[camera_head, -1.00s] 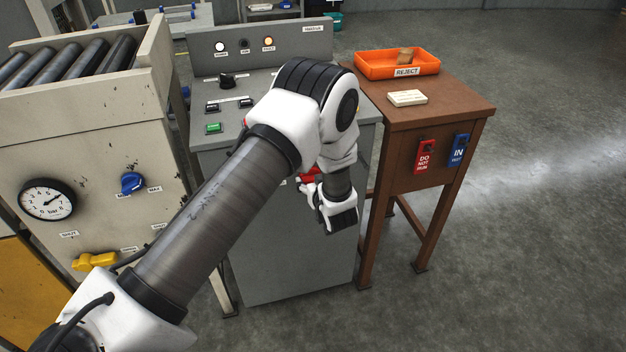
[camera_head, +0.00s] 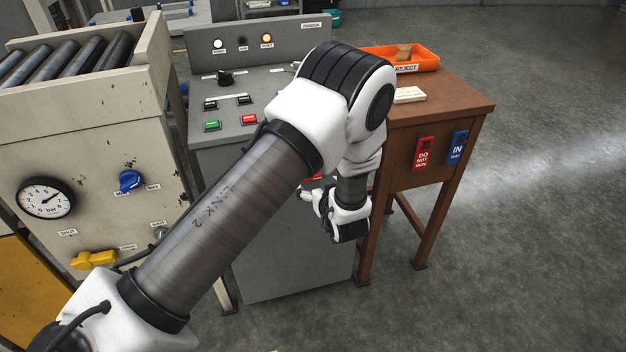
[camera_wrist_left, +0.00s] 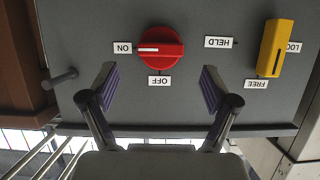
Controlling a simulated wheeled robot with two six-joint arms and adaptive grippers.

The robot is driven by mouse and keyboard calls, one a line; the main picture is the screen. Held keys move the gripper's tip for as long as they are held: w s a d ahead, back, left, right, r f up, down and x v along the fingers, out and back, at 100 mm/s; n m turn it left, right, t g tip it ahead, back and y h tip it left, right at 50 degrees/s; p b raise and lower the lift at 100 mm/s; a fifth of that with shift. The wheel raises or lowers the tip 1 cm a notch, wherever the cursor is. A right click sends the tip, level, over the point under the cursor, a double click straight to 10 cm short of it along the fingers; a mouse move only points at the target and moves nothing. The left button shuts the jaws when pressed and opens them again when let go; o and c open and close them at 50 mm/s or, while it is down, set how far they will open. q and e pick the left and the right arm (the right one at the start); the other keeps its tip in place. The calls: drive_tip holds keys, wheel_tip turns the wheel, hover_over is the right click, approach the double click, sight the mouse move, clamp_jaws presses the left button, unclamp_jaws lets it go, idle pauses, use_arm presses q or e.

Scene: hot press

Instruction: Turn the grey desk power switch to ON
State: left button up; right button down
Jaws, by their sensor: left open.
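The grey desk (camera_head: 290,255) stands in the middle of the head view. In the left wrist view, its grey face (camera_wrist_left: 200,115) carries a round red switch (camera_wrist_left: 172,47) with a white pointer line. The line lies level and points left at the ON label (camera_wrist_left: 123,47); the OFF label (camera_wrist_left: 160,80) is below the switch. My left gripper (camera_wrist_left: 158,82) is open and empty, its two fingers apart below the switch, not touching it. In the head view my left arm covers much of the desk's right side, and only a sliver of red shows by the hand.
A yellow knob (camera_wrist_left: 275,48) sits right of the red switch, and a grey peg (camera_wrist_left: 62,78) left of it. The brown table (camera_head: 440,110) with the orange reject tray (camera_head: 425,60) stands right. The roller machine (camera_head: 90,140) stands left. Floor at right is clear.

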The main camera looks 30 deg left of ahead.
use_arm(q)
drive_tip(key=v, duration=0.6)
drive_tip(key=shift+s+d, duration=0.1)
drive_tip(key=shift+s, duration=0.05)
